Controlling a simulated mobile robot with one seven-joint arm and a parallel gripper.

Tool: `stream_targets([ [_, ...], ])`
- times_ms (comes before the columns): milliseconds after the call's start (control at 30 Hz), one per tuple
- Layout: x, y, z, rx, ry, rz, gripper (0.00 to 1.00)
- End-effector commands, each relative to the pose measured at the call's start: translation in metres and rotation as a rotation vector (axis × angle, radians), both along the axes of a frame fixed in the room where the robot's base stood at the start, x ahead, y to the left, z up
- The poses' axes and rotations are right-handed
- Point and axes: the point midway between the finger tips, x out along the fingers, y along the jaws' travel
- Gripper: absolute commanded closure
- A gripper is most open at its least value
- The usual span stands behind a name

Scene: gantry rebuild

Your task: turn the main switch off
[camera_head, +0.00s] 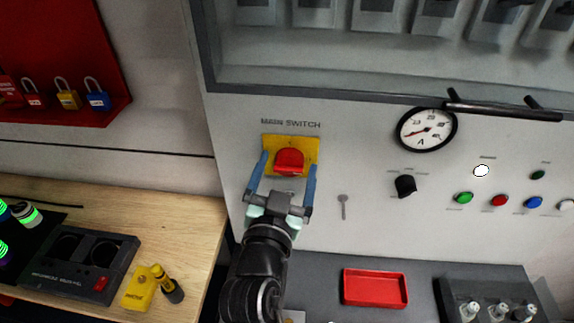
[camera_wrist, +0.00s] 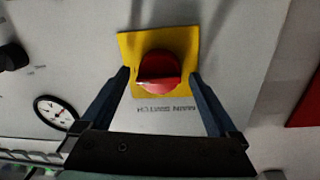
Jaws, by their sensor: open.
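The main switch is a red rotary knob (camera_head: 289,161) on a yellow square plate (camera_head: 309,144), under the words "MAIN SWITCH" on the grey panel. In the wrist view the red knob (camera_wrist: 158,72) and yellow plate (camera_wrist: 130,44) show upside down, between my fingers. My gripper (camera_head: 287,160) is open, with one blue finger on each side of the knob in the head view. In the wrist view the gripper (camera_wrist: 159,76) shows a gap between each finger and the knob. I cannot tell how far the fingertips are from the plate.
A red tray (camera_head: 375,288) lies on the ledge below. A wooden bench (camera_head: 190,225) with a black tester (camera_head: 80,262) and yellow tag (camera_head: 139,288) is at left. Padlocks (camera_head: 67,96) hang upper left.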

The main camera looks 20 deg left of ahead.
Motion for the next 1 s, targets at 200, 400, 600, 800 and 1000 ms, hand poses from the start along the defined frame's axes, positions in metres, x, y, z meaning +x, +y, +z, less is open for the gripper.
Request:
stream_targets([
  [200, 0.0, 0.0, -0.0003, 0.0, 0.0, 0.0, 0.09],
  [400, -0.0002, -0.0002, -0.0003, 0.0, 0.0, 0.0, 0.45],
  [600, -0.0003, 0.0002, -0.0002, 0.0, 0.0, 0.001, 0.81],
  [800, -0.0004, 0.0004, -0.0001, -0.007, -0.003, 0.001, 0.88],
  [1000, -0.0003, 0.0002, -0.0004, -0.061, -0.018, 0.001, 0.88],
])
